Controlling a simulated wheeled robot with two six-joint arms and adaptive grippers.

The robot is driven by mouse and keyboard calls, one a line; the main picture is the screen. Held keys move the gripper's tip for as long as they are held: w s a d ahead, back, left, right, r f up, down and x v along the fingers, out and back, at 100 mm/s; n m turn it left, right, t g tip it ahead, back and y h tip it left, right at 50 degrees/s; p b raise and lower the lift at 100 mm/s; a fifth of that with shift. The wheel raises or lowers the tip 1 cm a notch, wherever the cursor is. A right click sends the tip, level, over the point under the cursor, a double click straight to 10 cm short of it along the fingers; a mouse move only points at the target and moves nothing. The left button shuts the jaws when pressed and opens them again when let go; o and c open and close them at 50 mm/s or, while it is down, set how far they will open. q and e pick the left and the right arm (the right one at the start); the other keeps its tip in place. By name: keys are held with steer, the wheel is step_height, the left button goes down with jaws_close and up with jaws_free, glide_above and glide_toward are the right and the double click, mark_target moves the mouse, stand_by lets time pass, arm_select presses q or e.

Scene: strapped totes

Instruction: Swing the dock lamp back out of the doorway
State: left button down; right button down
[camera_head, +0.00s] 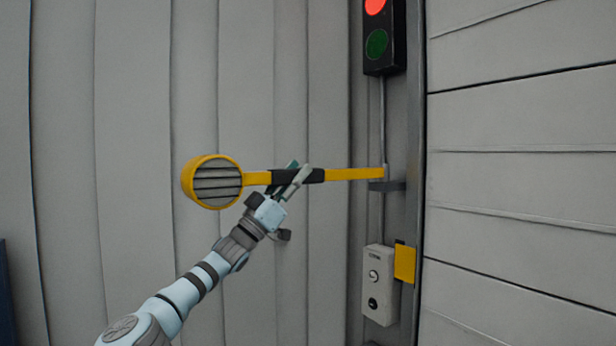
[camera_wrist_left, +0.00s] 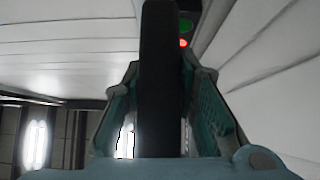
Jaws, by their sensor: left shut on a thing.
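The dock lamp (camera_head: 214,182) has a round yellow head with a slatted grey face. Its yellow arm (camera_head: 350,174) runs level to a hinge bracket (camera_head: 386,185) on the grey door post at the right. A black grip sleeve (camera_head: 312,175) wraps the middle of the arm. My left gripper (camera_head: 290,178) is shut on the lamp arm at the sleeve, reaching up from below. In the left wrist view the black sleeve (camera_wrist_left: 160,85) stands between the two teal finger pads. My right gripper is not in view.
A signal light (camera_head: 384,37) with red lit and green below hangs on the post above the hinge. A control box (camera_head: 379,285) and a yellow plate (camera_head: 405,263) sit below it. Ribbed grey wall lies behind the lamp, and a panelled surface (camera_head: 520,180) is at the right.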

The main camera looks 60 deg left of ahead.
arm_select(q)
steer(key=shift+s+a+r+y, duration=0.1)
steer(key=shift+r+y, duration=0.15)
steer(key=shift+y, duration=0.05)
steer(key=c, duration=1.4)
jaws_free()
steer(key=shift+o, duration=0.6)
steer(key=shift+a+f, duration=0.25)
steer(key=shift+d, duration=0.2)
